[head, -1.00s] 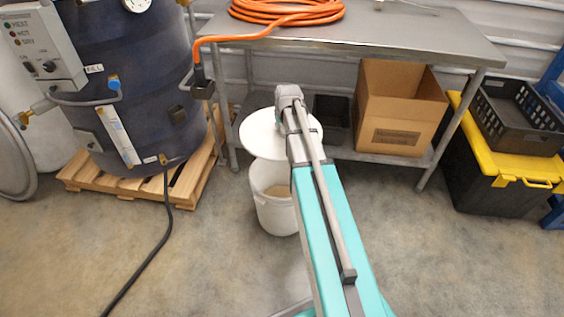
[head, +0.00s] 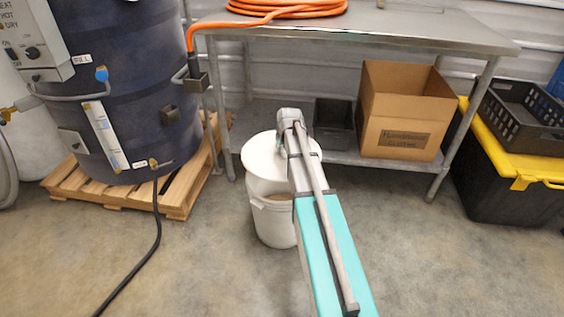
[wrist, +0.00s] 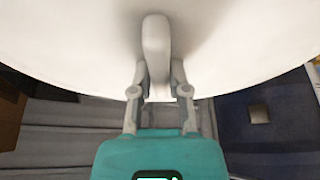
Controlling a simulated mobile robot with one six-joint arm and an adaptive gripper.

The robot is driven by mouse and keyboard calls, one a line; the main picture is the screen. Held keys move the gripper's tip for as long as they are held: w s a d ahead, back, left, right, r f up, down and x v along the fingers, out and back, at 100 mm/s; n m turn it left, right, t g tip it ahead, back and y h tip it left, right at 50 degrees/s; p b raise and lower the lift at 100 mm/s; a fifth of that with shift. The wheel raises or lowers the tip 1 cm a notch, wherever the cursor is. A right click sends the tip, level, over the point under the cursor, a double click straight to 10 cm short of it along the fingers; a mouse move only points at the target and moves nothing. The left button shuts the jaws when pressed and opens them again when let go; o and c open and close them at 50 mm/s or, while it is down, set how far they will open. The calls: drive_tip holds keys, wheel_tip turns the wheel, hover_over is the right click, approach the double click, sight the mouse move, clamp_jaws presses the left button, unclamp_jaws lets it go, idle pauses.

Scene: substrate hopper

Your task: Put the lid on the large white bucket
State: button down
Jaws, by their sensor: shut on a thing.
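The large white bucket (head: 274,224) stands on the concrete floor in front of the steel table, with pale material visible inside. The round white lid (head: 262,158) is held above the bucket, covering part of its mouth in the head view. In the wrist view the lid (wrist: 70,50) fills the upper part, with its raised handle (wrist: 157,48) in the middle. My gripper (wrist: 158,78) is shut on this handle, one finger on each side. In the head view my arm hides the gripper's fingers and the right part of the bucket and lid.
The steel table (head: 400,38) stands behind, with a cardboard box (head: 400,115) and a dark bin (head: 333,122) on its lower shelf. A dark drum (head: 115,90) stands on a wooden pallet (head: 180,193) at left. Its black cable (head: 155,235) crosses the floor.

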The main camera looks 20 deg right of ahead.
sight(282, 153)
drive_tip(key=shift+s+b+x, duration=0.1)
drive_tip(key=shift+b+x, duration=0.4)
drive_tip(key=shift+x, duration=0.25)
drive_tip(key=shift+s+b+x, duration=0.15)
drive_tip(key=shift+b+x, duration=0.35)
drive_tip(key=shift+x, duration=0.2)
drive_tip(key=shift+d+f, duration=0.15)
drive_tip(key=shift+f, duration=0.05)
wheel_tip(282, 153, down, 7)
drive_tip(key=b, duration=0.7)
drive_tip(key=shift+f+b, duration=0.6)
drive_tip(key=shift+b, duration=0.1)
idle(1.5)
drive_tip(key=c, duration=0.5)
unclamp_jaws()
drive_tip(key=shift+c, duration=0.2)
drive_tip(key=shift+r, duration=0.15)
